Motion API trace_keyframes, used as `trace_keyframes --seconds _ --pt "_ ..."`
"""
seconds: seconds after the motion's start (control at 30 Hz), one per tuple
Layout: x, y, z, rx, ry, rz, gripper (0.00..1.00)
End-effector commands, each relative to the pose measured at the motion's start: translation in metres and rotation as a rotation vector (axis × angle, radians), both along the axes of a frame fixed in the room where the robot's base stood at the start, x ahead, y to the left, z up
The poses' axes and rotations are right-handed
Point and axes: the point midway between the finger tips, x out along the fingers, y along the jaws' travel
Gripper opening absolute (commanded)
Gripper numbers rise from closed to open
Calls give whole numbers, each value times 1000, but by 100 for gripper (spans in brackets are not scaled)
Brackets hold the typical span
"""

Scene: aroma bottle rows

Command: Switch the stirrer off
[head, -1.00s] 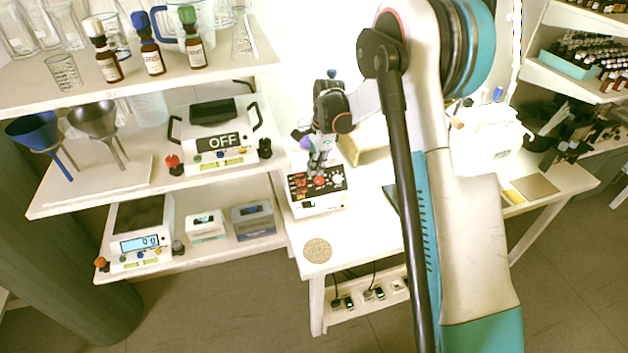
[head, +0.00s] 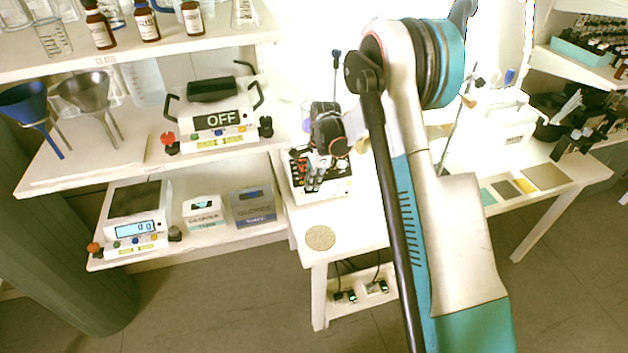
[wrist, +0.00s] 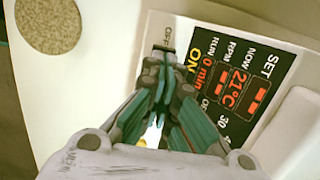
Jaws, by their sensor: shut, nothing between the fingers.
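The stirrer (head: 331,190) is a white box with a dark front panel on the front left of the white table.
A round cork mat (head: 320,238) lies in front of the stirrer. Shelves on the left hold a balance reading OFF (head: 212,120), another balance (head: 137,228), funnels and bottles. Sample cards (head: 520,186) lie on the table at right.

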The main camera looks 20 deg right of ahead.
Motion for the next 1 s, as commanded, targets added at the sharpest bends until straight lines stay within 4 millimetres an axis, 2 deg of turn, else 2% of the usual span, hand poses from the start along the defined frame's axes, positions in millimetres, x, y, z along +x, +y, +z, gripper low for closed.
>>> trace_keyframes --seconds 0.27,0.6,1.0 --pt "0 2 -1 -18 1 1 0" --pt "0 10 -8 -212 0 2 0" --pt "-1 14 -10 -214 2 2 0"
